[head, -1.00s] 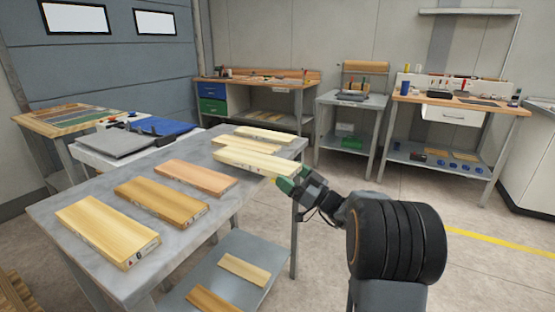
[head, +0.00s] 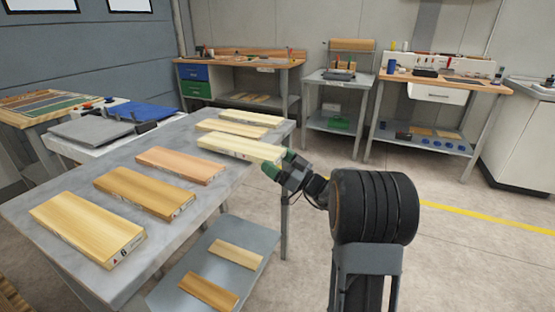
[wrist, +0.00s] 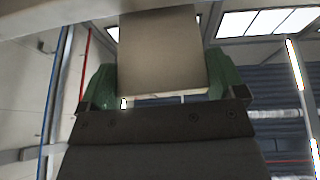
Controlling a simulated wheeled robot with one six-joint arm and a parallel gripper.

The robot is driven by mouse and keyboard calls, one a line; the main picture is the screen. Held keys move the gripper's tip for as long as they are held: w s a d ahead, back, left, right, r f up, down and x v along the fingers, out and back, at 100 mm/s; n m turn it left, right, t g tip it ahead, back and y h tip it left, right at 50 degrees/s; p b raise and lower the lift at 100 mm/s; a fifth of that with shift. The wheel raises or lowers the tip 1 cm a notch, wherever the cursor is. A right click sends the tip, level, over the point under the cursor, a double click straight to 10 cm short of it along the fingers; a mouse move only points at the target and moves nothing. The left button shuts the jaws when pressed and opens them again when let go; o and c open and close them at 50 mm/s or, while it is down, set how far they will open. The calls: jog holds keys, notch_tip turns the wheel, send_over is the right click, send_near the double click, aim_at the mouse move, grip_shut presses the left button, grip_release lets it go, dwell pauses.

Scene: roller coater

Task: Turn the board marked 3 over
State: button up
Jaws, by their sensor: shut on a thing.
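My gripper (head: 279,164) is shut on the near right end of a pale yellow board (head: 238,147), at the right edge of the grey table. In the wrist view the board (wrist: 160,50) fills the space between my green fingers (wrist: 163,88). The board looks roughly level, at or just above the tabletop; I cannot tell whether it touches. No number can be read on its visible faces, so I cannot confirm that it is the one marked 3.
The grey table (head: 60,266) also bears a pale board (head: 88,228), a brown board (head: 145,192), a reddish board (head: 180,166) and two pale boards (head: 232,130) behind. Two boards lie on its lower shelf (head: 262,235). Open floor (head: 470,250) lies to the right.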

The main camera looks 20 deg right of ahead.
jog(key=o, duration=0.8)
jog(key=v, duration=1.4)
jog(key=s+a+r+m+g+h+p, duration=0.1)
jog(key=s+a+r+g+h+p, duration=0.1)
jog(key=s+a+r+g+p, duration=0.5)
jog(key=s+a+r+m+g+h+p, duration=0.1)
jog(key=a+m+g+p, duration=0.1)
jog(key=a+g+p, duration=0.8)
jog(key=s+r+m+t+h+p, duration=0.1)
jog(key=s+r+h+p, duration=0.1)
jog(key=r+h, duration=0.1)
jog(key=s+r+m+t+h+p, duration=0.1)
jog(key=s+r+m+h+p, duration=0.1)
jog(key=r+h, duration=0.1)
jog(key=s+r+m+t+h+p, duration=0.1)
jog(key=r+h+p, duration=0.1)
jog(key=h, duration=0.3)
jog(key=shift+s+a+r+m, duration=0.15)
jog(key=shift+s+r+m, duration=0.15)
jog(key=shift+s+r, duration=0.1)
